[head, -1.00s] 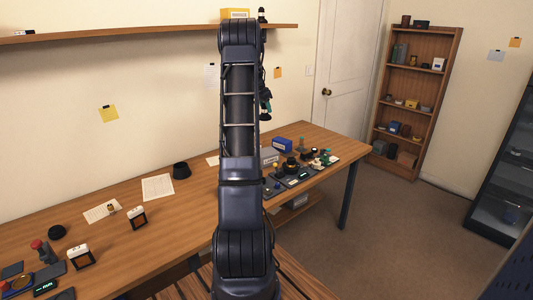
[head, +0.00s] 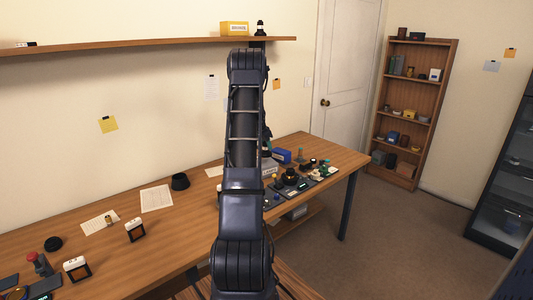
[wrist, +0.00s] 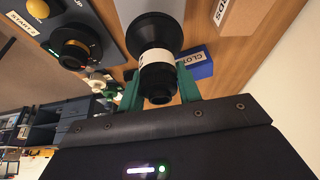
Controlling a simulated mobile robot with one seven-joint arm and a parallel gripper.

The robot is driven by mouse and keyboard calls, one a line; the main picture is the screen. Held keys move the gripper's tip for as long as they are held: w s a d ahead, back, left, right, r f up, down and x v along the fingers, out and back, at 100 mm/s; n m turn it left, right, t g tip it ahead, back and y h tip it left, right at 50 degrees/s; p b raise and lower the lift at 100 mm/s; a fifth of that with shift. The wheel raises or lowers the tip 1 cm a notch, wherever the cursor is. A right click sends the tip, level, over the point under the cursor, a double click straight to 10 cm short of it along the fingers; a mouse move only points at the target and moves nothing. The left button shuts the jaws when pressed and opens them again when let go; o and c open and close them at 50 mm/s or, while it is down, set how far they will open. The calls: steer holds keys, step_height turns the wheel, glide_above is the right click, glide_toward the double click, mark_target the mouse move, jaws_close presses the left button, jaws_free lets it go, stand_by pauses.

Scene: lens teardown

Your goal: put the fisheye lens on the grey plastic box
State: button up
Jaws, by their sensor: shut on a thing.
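My gripper (wrist: 159,82) has green fingers and is shut on the fisheye lens (wrist: 154,34), a black lens with a wide flared end and a white band, in the wrist view. The flared end points away from my gripper. The grey plastic box (wrist: 135,9) shows as a pale grey surface behind the lens at the top edge. I cannot tell whether lens and box touch. In the head view the grey box (head: 270,168), with a white label, stands on the table, partly hidden by my arm. My gripper there is mostly hidden behind the arm.
A blue box (wrist: 198,64) labelled "CLOT..." stands close by, right of the lens; it also shows in the head view (head: 282,156). A brown box (wrist: 245,14) is at the upper right.

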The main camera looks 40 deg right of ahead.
mark_target(267, 151)
steer(key=shift+f, duration=2.15)
steer(key=shift+f, duration=0.2)
steer(key=o, duration=1.1)
steer(key=shift+r, duration=0.1)
